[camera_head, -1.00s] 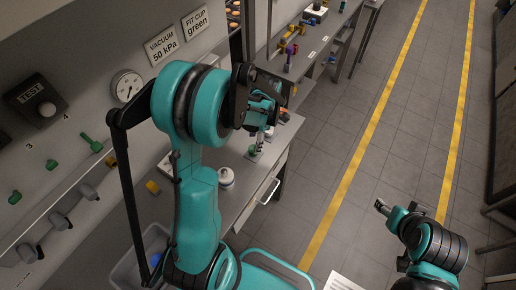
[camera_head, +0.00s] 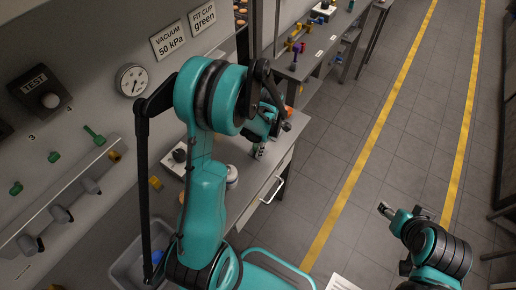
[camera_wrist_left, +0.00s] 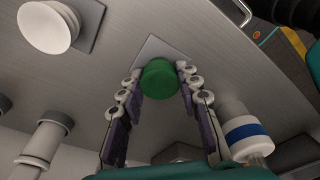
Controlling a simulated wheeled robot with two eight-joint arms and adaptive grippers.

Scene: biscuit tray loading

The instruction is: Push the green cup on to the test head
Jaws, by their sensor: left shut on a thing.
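In the left wrist view, the green cup (camera_wrist_left: 160,80) is a round green piece between the fingertips of my left gripper (camera_wrist_left: 160,84). The fingers touch it on both sides. Behind it lies a square grey plate (camera_wrist_left: 155,46) on the bench. In the head view, my left gripper (camera_head: 258,152) is low over the bench, near its right edge, and the cup is mostly hidden there. A grey post with a rim (camera_wrist_left: 45,145) stands at lower left in the wrist view; I cannot tell whether it is the test head. My right gripper (camera_head: 385,209) is over the floor, too small to judge.
A white round piece (camera_wrist_left: 48,25) stands on another plate, and a blue-banded white bottle (camera_wrist_left: 245,135) is close to the right finger. Signs (camera_head: 202,17), a gauge (camera_head: 131,80) and a TEST button (camera_head: 50,100) are on the wall panel. The bench has a drawer handle (camera_head: 272,190).

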